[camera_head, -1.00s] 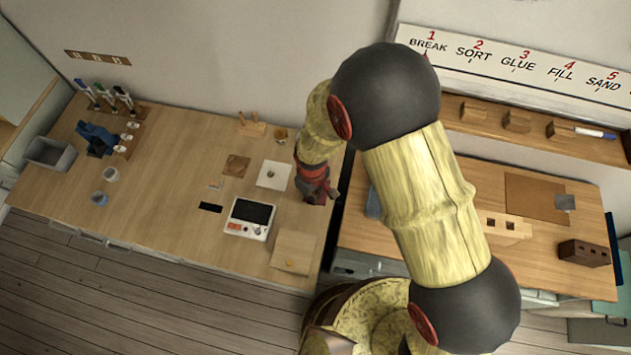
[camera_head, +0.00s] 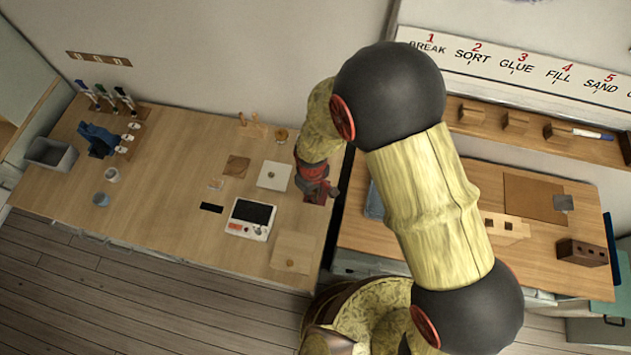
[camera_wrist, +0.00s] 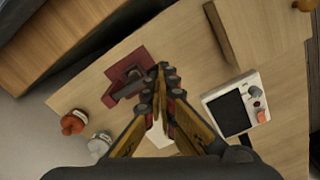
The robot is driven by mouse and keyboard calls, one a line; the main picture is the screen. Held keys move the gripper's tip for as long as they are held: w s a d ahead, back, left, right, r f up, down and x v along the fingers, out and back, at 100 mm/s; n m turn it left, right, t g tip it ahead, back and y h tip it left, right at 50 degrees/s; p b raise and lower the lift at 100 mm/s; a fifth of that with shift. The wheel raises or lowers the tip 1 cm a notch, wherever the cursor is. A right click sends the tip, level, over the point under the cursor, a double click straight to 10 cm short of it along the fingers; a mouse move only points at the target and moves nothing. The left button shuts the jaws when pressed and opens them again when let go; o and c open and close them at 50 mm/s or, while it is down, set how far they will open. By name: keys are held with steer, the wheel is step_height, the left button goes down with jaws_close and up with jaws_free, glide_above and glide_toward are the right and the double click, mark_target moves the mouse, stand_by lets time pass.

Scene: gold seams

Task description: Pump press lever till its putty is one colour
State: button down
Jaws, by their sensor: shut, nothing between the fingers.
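The press is a dark red block with a grey-brown lever bar across it. In the wrist view the press (camera_wrist: 118,73) lies just left of my fingertips, and its lever (camera_wrist: 128,89) reaches toward them. I cannot tell whether my fingers touch the lever. My gripper (camera_wrist: 162,72) is shut and empty, pointing down over the table. In the head view my gripper (camera_head: 312,176) is at the right end of the left table, and the press (camera_head: 320,192) shows partly beside it. The putty and its colour cannot be made out.
A white device with a dark screen (camera_head: 250,218) stands left of the press. A white sheet (camera_head: 274,175) and a wooden board (camera_head: 293,253) lie nearby. In the wrist view an orange-red jar (camera_wrist: 74,122) and a grey jar (camera_wrist: 100,144) stand near the press. A dark gap separates the tables.

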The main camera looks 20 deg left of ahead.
steer(key=shift+f+b, duration=0.55)
steer(key=shift+f, duration=0.15)
stand_by(1.3)
steer(key=shift+r+p, duration=0.4)
steer(key=shift+r, duration=0.3)
steer(key=shift+f+b, duration=0.65)
steer(key=shift+f, duration=0.2)
stand_by(0.9)
steer(key=shift+r, duration=0.1)
steer(key=shift+r+p, duration=0.5)
steer(key=shift+r, duration=0.2)
steer(key=shift+f+b, duration=0.6)
steer(key=shift+f, duration=0.2)
stand_by(0.9)
steer(key=shift+r, duration=0.1)
